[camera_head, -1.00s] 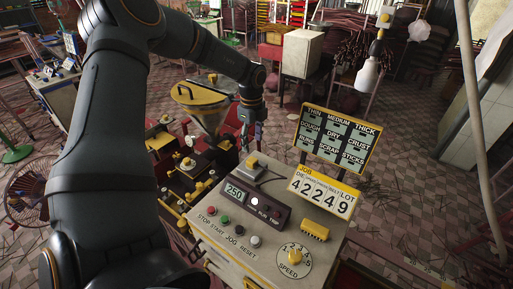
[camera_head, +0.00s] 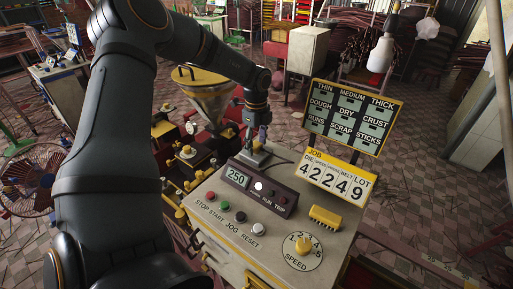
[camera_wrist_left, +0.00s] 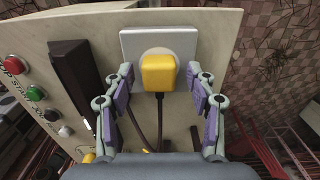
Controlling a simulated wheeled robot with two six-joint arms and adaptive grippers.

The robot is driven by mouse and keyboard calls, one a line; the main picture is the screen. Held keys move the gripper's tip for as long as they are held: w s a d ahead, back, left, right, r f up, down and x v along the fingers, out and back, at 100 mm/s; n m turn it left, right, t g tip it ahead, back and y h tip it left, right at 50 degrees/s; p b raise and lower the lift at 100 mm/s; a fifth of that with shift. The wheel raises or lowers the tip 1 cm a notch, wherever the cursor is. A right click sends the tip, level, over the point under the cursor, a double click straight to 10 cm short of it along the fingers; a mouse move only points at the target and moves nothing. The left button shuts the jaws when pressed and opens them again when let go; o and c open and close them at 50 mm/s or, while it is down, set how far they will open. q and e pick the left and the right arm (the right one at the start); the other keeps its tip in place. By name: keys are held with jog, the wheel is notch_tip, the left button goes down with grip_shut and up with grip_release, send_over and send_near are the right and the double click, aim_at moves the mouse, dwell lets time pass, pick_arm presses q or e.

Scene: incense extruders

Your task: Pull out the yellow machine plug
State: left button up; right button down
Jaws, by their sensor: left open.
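The yellow plug (camera_wrist_left: 158,75) sits in a pale grey socket plate (camera_wrist_left: 130,42) on top of the machine console (camera_wrist_left: 222,20), its dark cord running down the wrist picture. My left gripper (camera_wrist_left: 160,88) is open, with one purple-padded finger on each side of the plug and a gap on both sides. In the head view my left gripper (camera_head: 257,143) points down over the socket plate (camera_head: 262,157) at the console's far edge and hides most of the plug. My right gripper is not in view.
Beside the socket are a dark display panel (camera_head: 258,189) reading 250, coloured buttons (camera_head: 225,206), a speed knob (camera_head: 303,245) and a yellow block (camera_head: 325,217). The job sign (camera_head: 338,175) stands to the right. A funnel-topped machine (camera_head: 203,92) stands behind, close to my left arm.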

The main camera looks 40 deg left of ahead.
aim_at(256, 143)
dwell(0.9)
pick_arm(q)
jog(key=shift+c, duration=0.2)
grip_shut()
jog(key=shift+r+p, duration=3)
jog(key=shift+p, duration=0.15)
jog(key=shift+f, duration=0.1)
